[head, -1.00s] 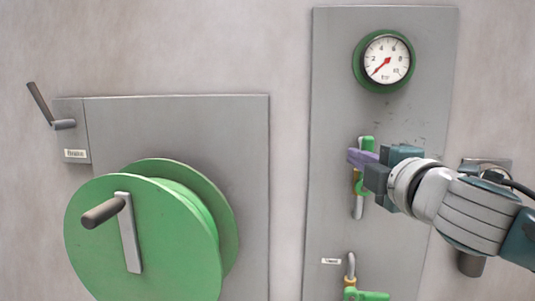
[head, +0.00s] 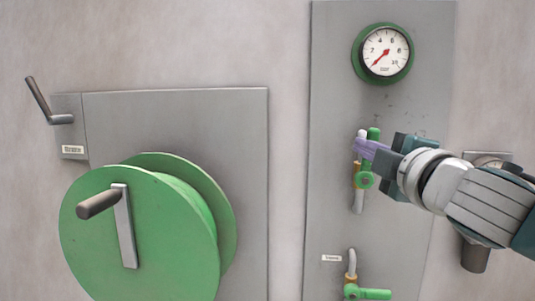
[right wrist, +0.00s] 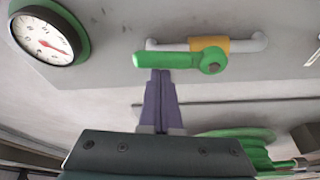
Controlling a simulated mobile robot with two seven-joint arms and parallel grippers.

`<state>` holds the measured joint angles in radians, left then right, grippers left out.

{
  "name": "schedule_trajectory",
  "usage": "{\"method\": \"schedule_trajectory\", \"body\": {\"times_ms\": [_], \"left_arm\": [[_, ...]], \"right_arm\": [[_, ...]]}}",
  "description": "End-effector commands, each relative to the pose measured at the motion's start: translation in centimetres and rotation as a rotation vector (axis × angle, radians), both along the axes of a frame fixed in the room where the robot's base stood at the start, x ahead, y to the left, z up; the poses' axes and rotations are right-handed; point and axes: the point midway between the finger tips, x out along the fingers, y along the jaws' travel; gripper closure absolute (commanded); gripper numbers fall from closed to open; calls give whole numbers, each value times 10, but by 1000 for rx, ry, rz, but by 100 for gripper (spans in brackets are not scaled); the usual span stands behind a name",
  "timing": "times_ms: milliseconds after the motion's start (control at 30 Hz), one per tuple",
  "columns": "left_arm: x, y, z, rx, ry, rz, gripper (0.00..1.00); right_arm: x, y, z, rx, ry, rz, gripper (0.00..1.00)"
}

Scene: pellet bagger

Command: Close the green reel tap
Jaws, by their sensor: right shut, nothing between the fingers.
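The upper tap's green lever (head: 373,135) stands roughly upright, nearly in line with its pipe, on the tall grey panel in the head view. In the right wrist view the green lever (right wrist: 165,61) runs nearly parallel to the pale pipe with its orange band. My right gripper (head: 357,146) is shut and empty, its purple fingers in front of the upper part of this tap. In the right wrist view the fingertips (right wrist: 161,72) lie close to the lever near its free end; I cannot tell whether they touch. My left gripper is not in view.
A lower tap (head: 366,293) has its green lever pointing right, across its pipe. A green-rimmed gauge (head: 386,54) is above. A large green reel (head: 160,235) with a crank juts out at left. A grey fixture (head: 476,250) sits right, behind my arm.

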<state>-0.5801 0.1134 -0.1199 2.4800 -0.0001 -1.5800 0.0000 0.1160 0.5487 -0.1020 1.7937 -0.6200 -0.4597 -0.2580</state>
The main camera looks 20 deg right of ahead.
Motion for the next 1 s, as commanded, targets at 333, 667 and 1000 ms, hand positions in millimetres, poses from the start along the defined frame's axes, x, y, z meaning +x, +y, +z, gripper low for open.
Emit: {"method": "schedule_trajectory", "body": {"times_ms": [333,667,1000], "left_arm": [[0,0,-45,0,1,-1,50],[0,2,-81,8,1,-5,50],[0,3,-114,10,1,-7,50]], "right_arm": [[-9,-16,-8,247,-151,-3,100],[-19,-31,-14,516,-315,-3,100],[-27,-44,-25,793,-485,-2,100]]}}
